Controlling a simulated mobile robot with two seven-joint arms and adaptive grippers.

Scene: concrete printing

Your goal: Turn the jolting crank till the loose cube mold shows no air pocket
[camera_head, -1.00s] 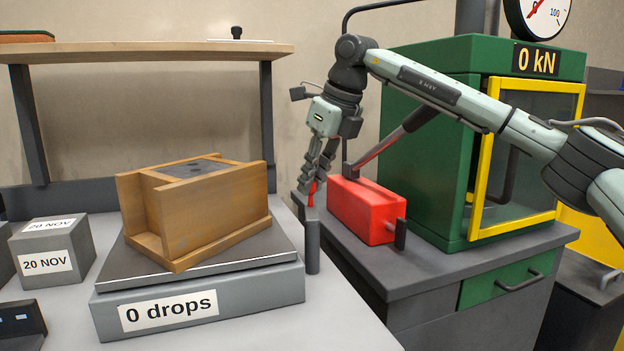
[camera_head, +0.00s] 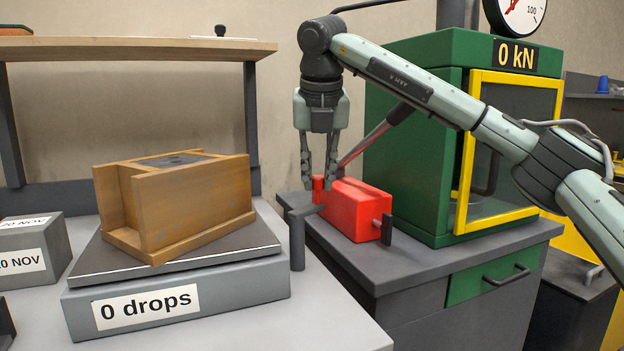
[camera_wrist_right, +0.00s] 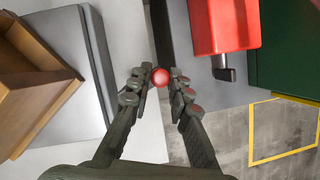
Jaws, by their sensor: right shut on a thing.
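The wooden cube mold (camera_head: 195,208) sits tilted in the picture on the jolting table (camera_head: 105,262), whose label reads "0 drops". Grey concrete (camera_head: 178,160) with darker patches shows in its top. The crank (camera_head: 297,240) is a dark post at the table's right side with a short arm and a red knob (camera_head: 318,187). My right gripper (camera_head: 319,178) points down with its fingers shut around the knob. In the right wrist view the round red knob (camera_wrist_right: 160,77) sits between the fingertips (camera_wrist_right: 160,85). My left gripper is not in view.
A red block-shaped unit (camera_head: 355,212) with a lever stands just right of the crank. Behind it is the green press (camera_head: 410,160) reading "0 kN". Labelled grey cubes (camera_head: 28,262) stand at the left. A wooden shelf (camera_head: 130,47) runs behind.

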